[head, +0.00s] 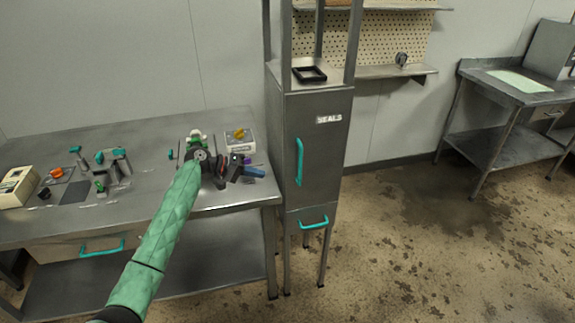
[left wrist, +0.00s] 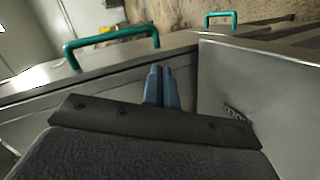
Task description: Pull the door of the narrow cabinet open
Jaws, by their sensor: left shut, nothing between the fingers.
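The narrow cabinet (head: 318,180) is grey metal, and its door, labelled SEALS, looks closed in the head view. An upright teal handle (head: 299,161) sits on the door's left side. My left gripper (head: 262,173) is shut and empty, its blue fingers left of the cabinet and apart from the handle in the picture. In the left wrist view the shut fingers (left wrist: 160,88) lie below a large teal handle (left wrist: 110,45), without gripping it. A pale label (left wrist: 233,115) shows on a panel at right. My right gripper is not in view.
A drawer with a teal handle (head: 314,222) is below the door. A steel workbench (head: 230,190) with several tools and boxes stands to the left, under my left arm. A black tray (head: 309,73) sits on top of the cabinet. The floor (head: 400,250) to the right is clear.

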